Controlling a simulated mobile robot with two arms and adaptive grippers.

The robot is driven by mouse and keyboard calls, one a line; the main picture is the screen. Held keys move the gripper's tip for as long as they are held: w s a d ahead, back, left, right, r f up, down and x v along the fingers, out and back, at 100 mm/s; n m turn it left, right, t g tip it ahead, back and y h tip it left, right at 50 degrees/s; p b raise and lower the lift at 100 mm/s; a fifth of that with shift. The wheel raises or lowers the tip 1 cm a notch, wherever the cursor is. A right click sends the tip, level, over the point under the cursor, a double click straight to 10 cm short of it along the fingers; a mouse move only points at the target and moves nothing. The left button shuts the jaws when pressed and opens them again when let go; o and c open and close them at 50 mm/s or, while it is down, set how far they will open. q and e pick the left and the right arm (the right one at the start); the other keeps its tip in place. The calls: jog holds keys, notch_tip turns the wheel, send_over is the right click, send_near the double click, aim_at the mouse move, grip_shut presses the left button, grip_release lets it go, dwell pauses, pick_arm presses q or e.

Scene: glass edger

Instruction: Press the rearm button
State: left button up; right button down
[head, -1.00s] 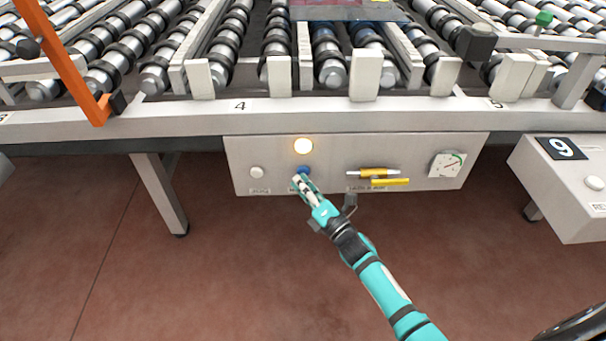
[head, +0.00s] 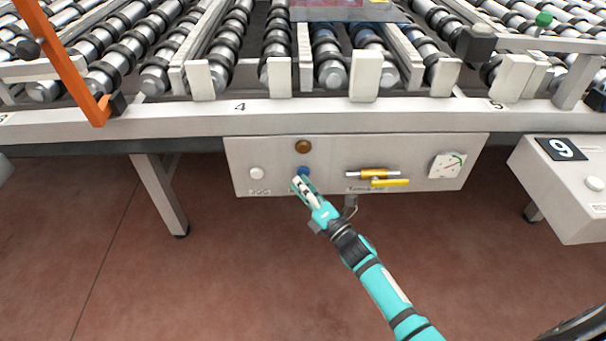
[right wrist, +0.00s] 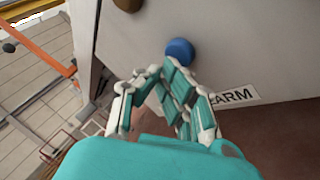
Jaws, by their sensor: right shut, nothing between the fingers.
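A blue button (head: 304,171) is on the front of the grey control panel (head: 420,150), under a round amber lamp (head: 303,146) that is dark. The blue button also shows in the right wrist view (right wrist: 179,51), above a label (right wrist: 234,95) of which "ARM" can be read. My right gripper (head: 297,180) is shut and empty, its fingertips right at the lower edge of the blue button. I cannot tell whether they touch it. In the right wrist view the fingertips (right wrist: 160,74) are just below and left of the button. My left gripper is not in view.
A white button (head: 256,173) is left on the panel; a yellow valve handle (head: 390,183) and a gauge (head: 447,164) are to the right. The roller conveyor frame (head: 200,121) runs above. A box marked 9 (head: 560,185) stands at right. The floor below is clear.

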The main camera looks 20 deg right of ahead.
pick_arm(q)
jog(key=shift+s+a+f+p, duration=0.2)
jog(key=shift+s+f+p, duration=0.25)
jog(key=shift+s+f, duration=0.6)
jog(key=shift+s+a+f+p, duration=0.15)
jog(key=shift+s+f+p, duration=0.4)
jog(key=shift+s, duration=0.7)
pick_arm(e)
jog(key=s+a, duration=0.1)
jog(key=s, duration=0.4)
jog(key=shift+s+a, duration=0.3)
jog(key=shift+s, duration=0.1)
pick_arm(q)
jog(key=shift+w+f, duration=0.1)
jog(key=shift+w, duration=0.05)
